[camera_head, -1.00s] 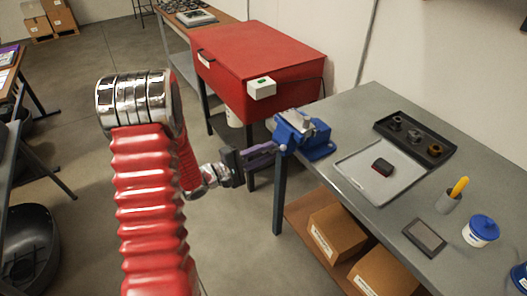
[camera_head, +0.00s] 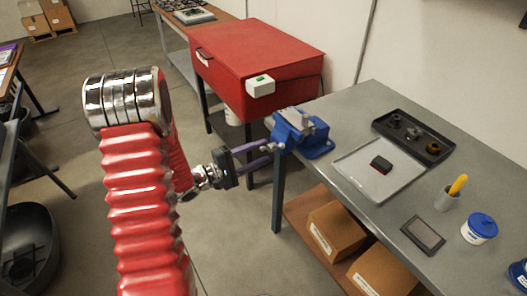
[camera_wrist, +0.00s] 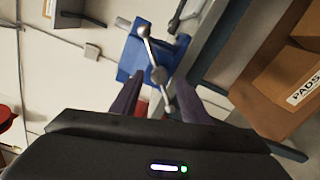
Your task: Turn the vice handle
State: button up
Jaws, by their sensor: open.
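The blue vice (camera_head: 318,150) is fixed at the near left corner of the grey workbench. Its metal handle (camera_wrist: 151,52) is a bar with ball ends through a round screw head (camera_wrist: 159,75). In the wrist view the bar is tilted, upper end leaning left. My gripper (camera_head: 267,153) points at the front of the vice, its two purple fingers spread apart. In the wrist view the fingers of my gripper (camera_wrist: 157,90) lie either side of the bar's lower end, with a gap on both sides. Whether the fingertips reach past the bar is unclear.
On the grey workbench (camera_head: 375,205) are a light tray (camera_head: 350,168), a dark parts tray (camera_head: 385,128), a cup and a blue-lidded tub (camera_head: 480,228). A red cabinet (camera_head: 260,55) stands behind the vice. Cardboard boxes (camera_head: 335,228) fill the shelf below.

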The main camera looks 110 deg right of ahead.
jog(key=w+a, duration=0.2)
jog(key=w, duration=0.9)
jog(key=shift+w, duration=0.2)
jog(key=shift+f, duration=0.1)
dwell(0.5)
